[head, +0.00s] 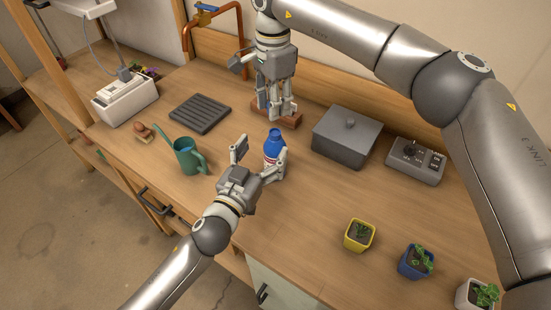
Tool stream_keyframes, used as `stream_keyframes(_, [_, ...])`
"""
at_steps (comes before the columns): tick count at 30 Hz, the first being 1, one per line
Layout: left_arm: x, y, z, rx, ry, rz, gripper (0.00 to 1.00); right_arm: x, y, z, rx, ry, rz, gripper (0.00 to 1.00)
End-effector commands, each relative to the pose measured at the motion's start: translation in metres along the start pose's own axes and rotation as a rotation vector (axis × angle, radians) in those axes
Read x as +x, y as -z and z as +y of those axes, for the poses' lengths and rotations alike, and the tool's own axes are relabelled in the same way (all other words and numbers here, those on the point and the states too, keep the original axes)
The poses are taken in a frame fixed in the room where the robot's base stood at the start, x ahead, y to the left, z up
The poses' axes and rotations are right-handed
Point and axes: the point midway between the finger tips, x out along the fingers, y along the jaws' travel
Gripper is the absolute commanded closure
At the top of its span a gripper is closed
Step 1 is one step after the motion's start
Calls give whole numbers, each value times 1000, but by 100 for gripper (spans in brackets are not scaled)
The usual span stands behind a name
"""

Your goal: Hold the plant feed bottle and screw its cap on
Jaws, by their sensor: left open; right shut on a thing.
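The plant feed bottle (274,144) is blue with a pale label band and stands upright on the wooden bench. My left gripper (258,158) is open at the bottle. One finger is at the bottle's lower front and right, and the other stands apart to its left. Whether the near finger touches the bottle I cannot tell. My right gripper (276,115) points down behind the bottle, at a reddish-brown block (292,121). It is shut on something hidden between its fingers. I cannot make out a separate cap.
A green watering can (187,157) and a dark ribbed tray (200,114) are at left. A grey lidded box (346,137) and a switch box (415,160) are at right. The bench between bottle and pots is clear.

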Motion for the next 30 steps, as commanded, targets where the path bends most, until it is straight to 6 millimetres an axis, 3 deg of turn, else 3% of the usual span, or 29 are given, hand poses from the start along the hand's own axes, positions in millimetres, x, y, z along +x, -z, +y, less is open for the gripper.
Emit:
stream_keyframes(12, [-1,-74,2,-7,1,-7,21,0,0,0,-1,0,0,75])
stream_keyframes(21, [53,-69,1,0,-2,0,21,0,0,0,0,0,0,75])
stream_keyframes(30, [74,-70,1,-1,-3,-2,21,0,0,0,-1,0,0,75])
